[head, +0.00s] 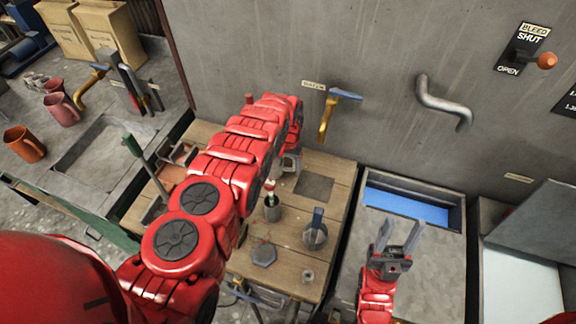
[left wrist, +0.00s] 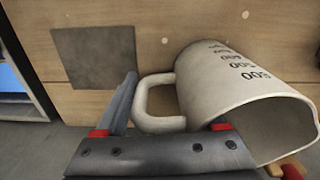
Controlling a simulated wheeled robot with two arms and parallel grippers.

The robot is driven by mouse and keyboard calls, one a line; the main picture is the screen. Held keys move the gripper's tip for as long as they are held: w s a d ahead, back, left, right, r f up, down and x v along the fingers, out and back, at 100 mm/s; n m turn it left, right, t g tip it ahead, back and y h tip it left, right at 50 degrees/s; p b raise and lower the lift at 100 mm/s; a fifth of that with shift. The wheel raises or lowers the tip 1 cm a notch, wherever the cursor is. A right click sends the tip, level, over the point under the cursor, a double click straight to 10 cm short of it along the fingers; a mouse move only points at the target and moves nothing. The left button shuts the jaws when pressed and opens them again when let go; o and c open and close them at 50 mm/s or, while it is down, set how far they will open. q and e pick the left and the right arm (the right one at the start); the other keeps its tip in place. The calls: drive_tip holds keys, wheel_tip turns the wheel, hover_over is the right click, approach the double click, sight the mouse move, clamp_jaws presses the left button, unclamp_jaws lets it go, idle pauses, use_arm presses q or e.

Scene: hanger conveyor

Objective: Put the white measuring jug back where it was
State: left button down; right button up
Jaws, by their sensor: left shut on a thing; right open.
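The white measuring jug (left wrist: 235,90), with dark volume marks, fills the right of the left wrist view, its open mouth towards the lower right. My left gripper (left wrist: 170,115) is shut on its handle (left wrist: 148,105). Whether the jug touches the wooden table cannot be told. In the head view my left gripper (head: 290,162) is over the back of the wooden table (head: 335,170), and my arm hides the jug. A dark square patch (left wrist: 95,57) lies on the boards beside the jug; it also shows in the head view (head: 314,187). My right gripper (head: 399,238) is open and empty near the basin.
A can with a brush (head: 272,208), a grey round vessel (head: 315,235), a dark hexagonal piece (head: 264,255) and a small cup (head: 307,276) stand on the table. A tap (head: 328,115) juts from the wall behind. A basin with blue inside (head: 410,207) is to the right.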

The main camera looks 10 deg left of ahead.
use_arm(q)
drive_tip(key=shift+f, duration=0.2)
unclamp_jaws()
drive_tip(key=shift+r, duration=0.1)
